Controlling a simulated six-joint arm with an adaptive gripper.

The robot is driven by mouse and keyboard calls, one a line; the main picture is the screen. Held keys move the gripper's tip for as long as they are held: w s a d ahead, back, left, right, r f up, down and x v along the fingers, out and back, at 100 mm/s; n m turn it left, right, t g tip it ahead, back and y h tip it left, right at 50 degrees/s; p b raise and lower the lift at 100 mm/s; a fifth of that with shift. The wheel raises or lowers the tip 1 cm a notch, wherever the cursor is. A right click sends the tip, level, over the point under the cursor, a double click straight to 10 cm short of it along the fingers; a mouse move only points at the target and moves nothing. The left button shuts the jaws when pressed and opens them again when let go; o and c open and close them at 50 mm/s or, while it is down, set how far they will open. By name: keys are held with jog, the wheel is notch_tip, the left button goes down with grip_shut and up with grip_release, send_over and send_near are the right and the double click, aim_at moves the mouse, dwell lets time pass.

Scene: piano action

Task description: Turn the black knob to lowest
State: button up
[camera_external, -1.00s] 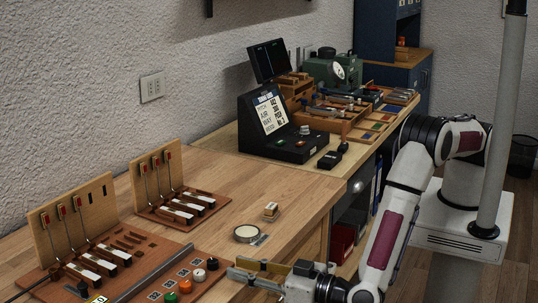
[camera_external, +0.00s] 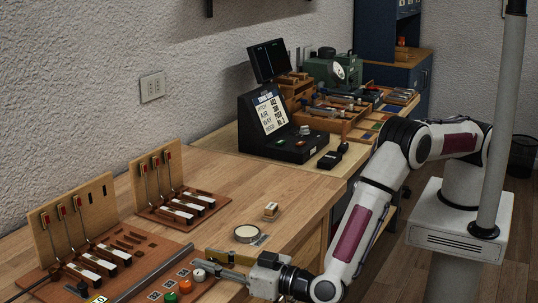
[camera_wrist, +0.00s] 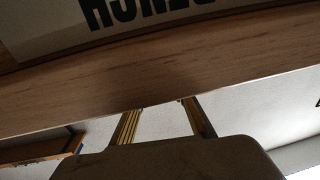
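The black knob is hidden in the external view behind my gripper's fingers, at the end of a row of round controls on the brown board (camera_external: 140,268). A white knob (camera_external: 199,275), an orange-red one (camera_external: 185,286) and a green one (camera_external: 170,297) show beside that spot. My gripper (camera_external: 204,263) reaches in from the right over the row's far end. Its two fingers stand apart in the wrist view (camera_wrist: 158,108), with nothing seen between them. I cannot tell whether they touch the knob.
A dark metal bar (camera_external: 155,273) lies along the board beside the controls. A round tin (camera_external: 247,233) and a small block (camera_external: 271,210) sit on the wooden table behind the gripper. Two upright boards with levers (camera_external: 70,222) stand at the left. Bare tabletop lies around the tin.

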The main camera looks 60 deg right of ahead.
grip_shut()
jog(key=shift+n+g+y, duration=0.3)
jog(key=shift+n+y, duration=0.5)
jog(key=shift+y, duration=0.5)
grip_release()
jog(key=v, duration=1.2)
